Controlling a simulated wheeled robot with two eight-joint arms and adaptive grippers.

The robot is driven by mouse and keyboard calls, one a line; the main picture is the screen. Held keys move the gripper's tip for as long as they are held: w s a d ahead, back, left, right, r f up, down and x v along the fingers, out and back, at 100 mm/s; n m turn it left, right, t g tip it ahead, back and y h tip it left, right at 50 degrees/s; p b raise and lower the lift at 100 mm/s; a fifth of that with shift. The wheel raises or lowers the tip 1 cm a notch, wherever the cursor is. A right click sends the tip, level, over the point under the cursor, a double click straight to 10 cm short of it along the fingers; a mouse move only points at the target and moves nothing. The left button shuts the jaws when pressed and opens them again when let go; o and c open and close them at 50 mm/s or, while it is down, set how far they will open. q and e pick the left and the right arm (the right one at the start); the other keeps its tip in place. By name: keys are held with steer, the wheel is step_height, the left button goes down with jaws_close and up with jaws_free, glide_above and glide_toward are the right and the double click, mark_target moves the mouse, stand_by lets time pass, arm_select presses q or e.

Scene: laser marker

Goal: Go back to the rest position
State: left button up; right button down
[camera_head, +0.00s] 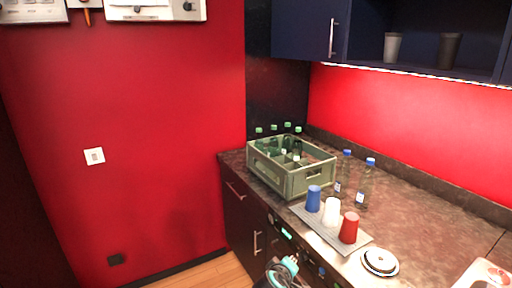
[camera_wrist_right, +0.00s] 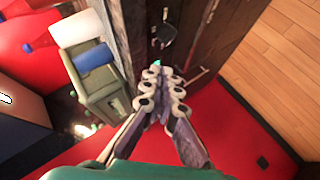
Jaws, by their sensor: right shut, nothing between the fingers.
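My right gripper (camera_head: 283,270) shows at the bottom edge of the head view, in front of the dark lower cabinets and below the counter (camera_head: 430,215). In the right wrist view, its fingers (camera_wrist_right: 163,76) are closed together with nothing between them. In that view the cabinet fronts lie beyond the fingertips, and the gripper looks apart from them. My left gripper is not in view.
A green crate (camera_head: 296,180) of bottles stands on the counter. A blue cup (camera_head: 313,199), white cup (camera_head: 331,211) and red cup (camera_head: 349,228) stand on a grey mat (camera_head: 322,233). Two clear bottles (camera_head: 365,186) stand behind. Wooden floor (camera_head: 205,272) is clear at left.

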steer(key=s+d+r+m+g+y, duration=0.1)
steer(key=s+d+r+m, duration=0.15)
steer(key=s, duration=0.45)
steer(key=s+d+r+m+g+y, duration=0.1)
steer(key=s+d, duration=0.3)
steer(key=s, duration=0.2)
steer(key=s+m+g+y, duration=0.1)
steer(key=s+m, duration=0.3)
steer(key=s, duration=1)
steer(key=shift+f+y, duration=0.45)
steer(key=shift+y, duration=0.35)
steer(key=shift+g, duration=0.3)
